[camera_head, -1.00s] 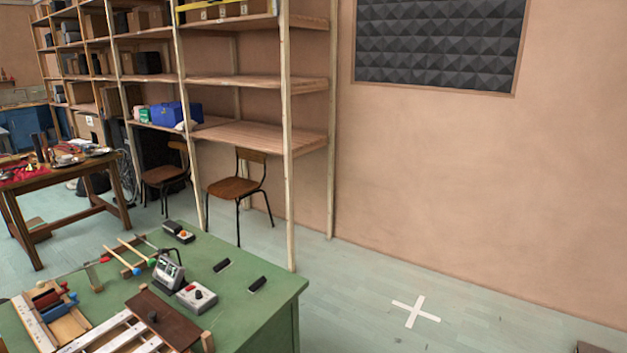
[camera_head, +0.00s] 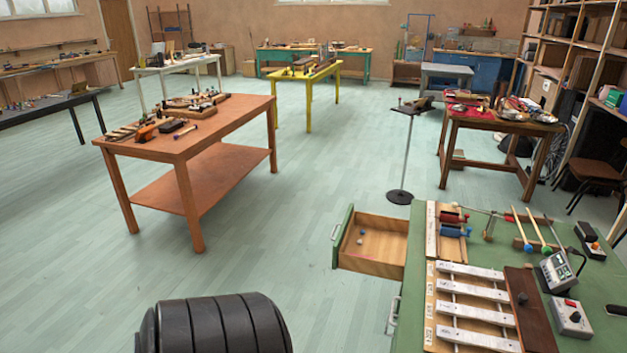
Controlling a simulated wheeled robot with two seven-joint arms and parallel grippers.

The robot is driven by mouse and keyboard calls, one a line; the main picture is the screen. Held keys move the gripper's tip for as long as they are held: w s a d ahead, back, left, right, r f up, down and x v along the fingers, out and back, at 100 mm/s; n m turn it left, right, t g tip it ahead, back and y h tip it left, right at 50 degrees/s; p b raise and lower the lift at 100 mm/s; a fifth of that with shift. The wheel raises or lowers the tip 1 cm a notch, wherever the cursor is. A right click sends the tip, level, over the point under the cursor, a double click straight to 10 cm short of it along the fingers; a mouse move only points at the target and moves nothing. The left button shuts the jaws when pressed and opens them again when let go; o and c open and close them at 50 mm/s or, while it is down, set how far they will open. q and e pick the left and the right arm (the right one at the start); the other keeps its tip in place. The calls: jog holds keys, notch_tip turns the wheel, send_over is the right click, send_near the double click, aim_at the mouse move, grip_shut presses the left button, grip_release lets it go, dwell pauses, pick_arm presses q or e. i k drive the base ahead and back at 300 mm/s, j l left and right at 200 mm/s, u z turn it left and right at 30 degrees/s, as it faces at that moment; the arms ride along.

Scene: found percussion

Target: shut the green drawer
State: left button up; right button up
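The green drawer (camera_head: 343,237) stands pulled out from the left side of the green table (camera_head: 600,335). Its green front faces left and carries a pale handle (camera_head: 335,231). Its wooden inside is visible, with a few small items lying in it. A second pale handle (camera_head: 394,315) is on the same table side nearer to me, on a front that looks flush with the table. Neither of my grippers is in view, so nothing is seen touching the drawer.
The green table's top holds a metal-bar xylophone (camera_head: 475,307), mallets (camera_head: 530,230) and small electronic boxes (camera_head: 572,317). A black stand (camera_head: 400,160) is behind the drawer. An orange-brown table (camera_head: 190,140) stands to the left. The floor left of the drawer is clear.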

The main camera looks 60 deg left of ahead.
aim_at(385, 238)
jog(key=k+j+u, duration=0.1)
jog(key=j+u, duration=0.6)
jog(key=j, duration=0.2)
jog(key=j+u, duration=0.3)
jog(key=j, duration=1.25)
jog(key=i+u, duration=0.05)
